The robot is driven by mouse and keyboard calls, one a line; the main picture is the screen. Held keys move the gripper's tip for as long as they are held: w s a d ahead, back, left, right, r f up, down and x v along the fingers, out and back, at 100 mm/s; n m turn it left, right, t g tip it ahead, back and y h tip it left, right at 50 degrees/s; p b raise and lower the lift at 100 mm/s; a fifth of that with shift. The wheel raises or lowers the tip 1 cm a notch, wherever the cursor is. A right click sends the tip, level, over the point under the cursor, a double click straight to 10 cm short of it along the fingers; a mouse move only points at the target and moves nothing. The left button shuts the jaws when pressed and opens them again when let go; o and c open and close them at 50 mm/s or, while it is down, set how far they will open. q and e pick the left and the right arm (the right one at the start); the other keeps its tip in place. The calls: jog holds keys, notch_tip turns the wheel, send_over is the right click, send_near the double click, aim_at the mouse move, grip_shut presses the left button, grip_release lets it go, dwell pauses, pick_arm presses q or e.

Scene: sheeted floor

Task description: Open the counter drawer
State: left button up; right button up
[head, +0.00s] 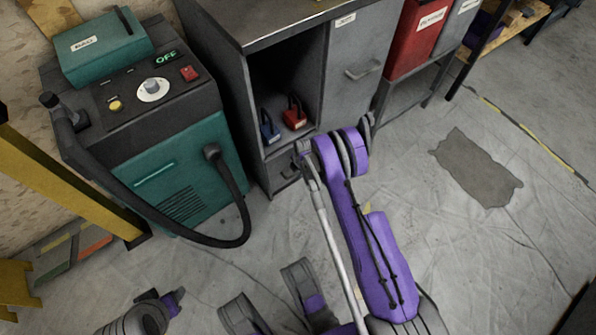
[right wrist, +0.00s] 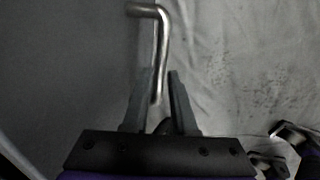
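The grey counter (head: 228,85) stands at the back middle of the head view. Its low drawer (head: 276,164), below an open compartment, looks shut; my right arm hides part of it. My right gripper (head: 298,164) is at the drawer front, seen small and partly hidden by its own wrist. In the right wrist view a bent metal handle (right wrist: 164,45) runs down between the two fingers of the right gripper (right wrist: 160,78). The fingers are apart, one on each side of the bar, with a visible gap.
Blue (head: 269,130) and red (head: 294,115) padlocks sit in the open compartment. A grey door with a handle (head: 363,70) is to its right. A teal machine (head: 180,165) with a black hose stands at left. The floor (head: 420,200) at right is clear, with a dark patch.

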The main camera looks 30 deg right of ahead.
grip_shut()
dwell(1.1)
